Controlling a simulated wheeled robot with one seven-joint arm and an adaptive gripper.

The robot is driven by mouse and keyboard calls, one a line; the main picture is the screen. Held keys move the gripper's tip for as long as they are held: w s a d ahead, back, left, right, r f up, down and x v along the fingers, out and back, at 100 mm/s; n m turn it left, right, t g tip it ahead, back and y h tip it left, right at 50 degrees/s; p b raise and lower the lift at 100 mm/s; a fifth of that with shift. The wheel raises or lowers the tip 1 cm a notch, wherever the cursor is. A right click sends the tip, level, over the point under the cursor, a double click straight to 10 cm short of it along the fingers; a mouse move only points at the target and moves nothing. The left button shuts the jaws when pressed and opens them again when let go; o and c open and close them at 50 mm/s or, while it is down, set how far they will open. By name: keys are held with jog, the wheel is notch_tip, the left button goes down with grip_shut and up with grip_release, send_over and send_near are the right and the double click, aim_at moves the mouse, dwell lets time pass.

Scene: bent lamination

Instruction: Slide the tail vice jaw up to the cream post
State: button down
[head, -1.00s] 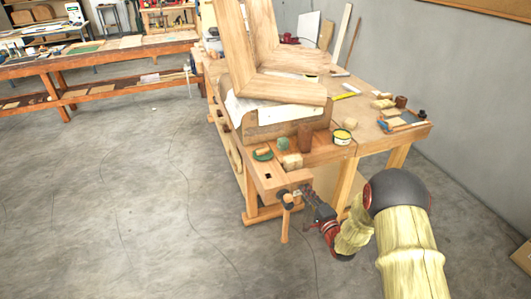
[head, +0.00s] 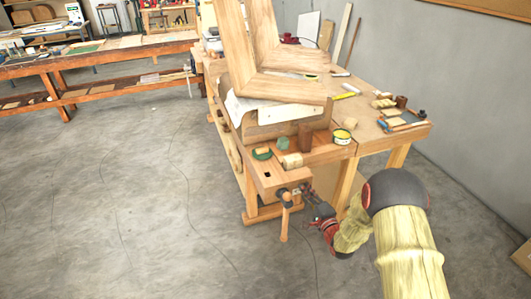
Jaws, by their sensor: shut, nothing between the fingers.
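The tail vice jaw (head: 271,181) is the pale wooden block at the near end of the bench, with a dark square hole in its top. Its screw end and wooden handle (head: 284,220) stick out at the front, the handle hanging down. A small cream block (head: 292,161), which looks like the cream post, stands at the jaw's far side; whether they touch is too small to tell. My gripper (head: 309,205) is shut and empty, low to the right of the vice screw, seemingly apart from the handle. My wrist partly hides its fingers.
A large bent wooden frame (head: 280,90) rests on the bench behind. The floor (head: 150,220) at left is clear.

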jog(key=shift+w+a+r, duration=0.15)
jog(key=shift+w+a, duration=0.05)
jog(key=shift+w, duration=0.45)
jog(key=shift+w+r, duration=0.15)
jog(key=shift+r, duration=0.1)
jog(key=v, duration=0.6)
jog(key=shift+f+p, duration=0.4)
dwell(0.4)
